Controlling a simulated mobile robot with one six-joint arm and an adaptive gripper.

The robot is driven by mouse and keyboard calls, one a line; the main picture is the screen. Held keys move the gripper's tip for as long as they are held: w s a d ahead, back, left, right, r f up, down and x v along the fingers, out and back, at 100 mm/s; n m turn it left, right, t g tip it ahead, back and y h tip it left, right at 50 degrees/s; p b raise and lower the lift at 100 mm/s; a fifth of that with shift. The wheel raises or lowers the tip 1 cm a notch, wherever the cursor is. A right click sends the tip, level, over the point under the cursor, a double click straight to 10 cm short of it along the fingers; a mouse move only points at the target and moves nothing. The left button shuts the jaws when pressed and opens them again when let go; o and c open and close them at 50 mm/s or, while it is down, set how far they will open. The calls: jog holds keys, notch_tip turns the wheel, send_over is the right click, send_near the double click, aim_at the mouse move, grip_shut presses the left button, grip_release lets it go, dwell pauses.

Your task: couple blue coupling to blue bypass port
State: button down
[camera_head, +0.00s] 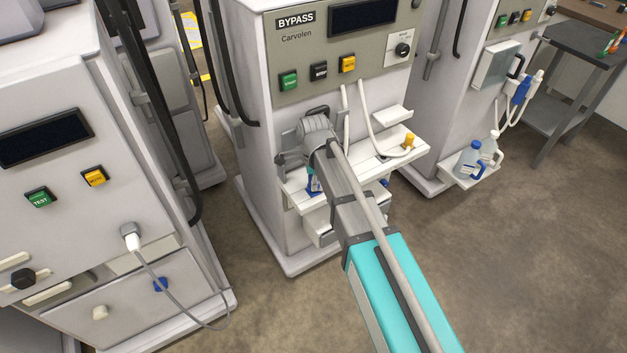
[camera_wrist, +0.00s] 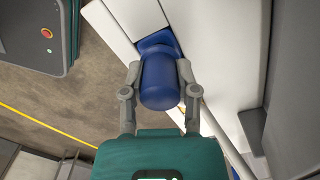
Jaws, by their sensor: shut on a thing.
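In the wrist view my gripper (camera_wrist: 160,76) is shut on the blue coupling (camera_wrist: 160,88), a rounded blue cylinder with a finger on each side. A darker blue piece (camera_wrist: 158,42) shows just beyond the coupling, against the pale machine surface. I cannot tell whether it is the bypass port or whether the two touch. In the head view my arm reaches to the front of the machine labelled BYPASS (camera_head: 296,19). My wrist hides most of the gripper and coupling there. A small blue patch (camera_head: 314,183) shows beside the arm.
A white shelf (camera_head: 405,155) with a yellow-capped hose (camera_head: 409,141) is right of my wrist. Another machine (camera_head: 60,190) stands at left. Open floor lies lower right.

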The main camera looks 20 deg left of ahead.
jog(key=shift+f+b, duration=0.7)
jog(key=shift+f, duration=0.05)
jog(key=shift+c, duration=1.4)
grip_release()
jog(key=shift+r, duration=0.15)
notch_tip(320, 180, up, 9)
jog(key=p, duration=0.9)
jog(key=w+d+r+m+p, duration=0.2)
jog(key=w+d+m, duration=0.1)
jog(key=d, duration=0.6)
jog(key=w+d+r+m+p, duration=0.1)
jog(key=w+d+m+p, duration=0.1)
jog(key=d, duration=0.7)
jog(key=shift+w+d+r+m, duration=0.35)
jog(key=shift+w+m, duration=0.15)
jog(key=shift+w, duration=0.75)
